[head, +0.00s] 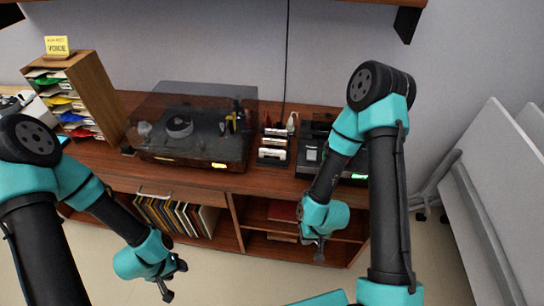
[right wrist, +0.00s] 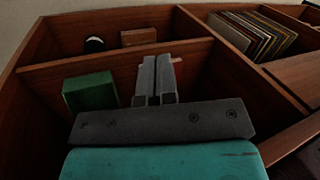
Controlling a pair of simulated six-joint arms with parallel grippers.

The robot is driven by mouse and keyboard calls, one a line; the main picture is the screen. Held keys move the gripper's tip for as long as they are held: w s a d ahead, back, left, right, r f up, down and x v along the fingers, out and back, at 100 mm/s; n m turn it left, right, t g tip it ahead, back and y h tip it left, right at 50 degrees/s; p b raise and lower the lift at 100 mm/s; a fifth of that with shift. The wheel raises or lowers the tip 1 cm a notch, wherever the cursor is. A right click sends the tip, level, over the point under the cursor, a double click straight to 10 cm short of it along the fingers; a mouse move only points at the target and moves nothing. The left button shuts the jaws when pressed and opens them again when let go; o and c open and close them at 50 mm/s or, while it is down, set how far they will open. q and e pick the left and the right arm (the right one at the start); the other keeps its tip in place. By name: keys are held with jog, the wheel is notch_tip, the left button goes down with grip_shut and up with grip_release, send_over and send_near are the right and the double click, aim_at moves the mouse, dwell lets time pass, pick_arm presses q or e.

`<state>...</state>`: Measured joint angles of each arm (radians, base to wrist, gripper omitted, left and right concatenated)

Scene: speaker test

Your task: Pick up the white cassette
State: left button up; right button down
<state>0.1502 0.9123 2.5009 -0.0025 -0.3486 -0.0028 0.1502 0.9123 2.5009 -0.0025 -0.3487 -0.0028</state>
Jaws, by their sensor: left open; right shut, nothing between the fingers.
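A small rack (head: 261,161) stands on the wooden cabinet top between the turntable and a dark device. Several small cassette-like items are stacked in it, and a pale white one (head: 270,154) shows near its front; it is too small to make out fully. My left gripper (head: 175,281) is open and empty in front of the cabinet, low and far left of the rack. My right gripper (head: 319,252) is shut and empty, below the cabinet top and right of the rack. Its shut fingers also show in the right wrist view (right wrist: 155,85), in front of the open shelves. The cassette is not in that view.
A turntable (head: 190,130) with a clear lid stands left of the rack. A dark device (head: 309,153) stands right, partly behind my right arm. A paper sorter (head: 88,85) is at the left. Shelves hold records (right wrist: 255,35) and a green box (right wrist: 90,92).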

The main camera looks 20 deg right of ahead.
dwell(0.4)
jog(key=c, duration=1)
grip_release()
jog(key=shift+c, duration=0.2)
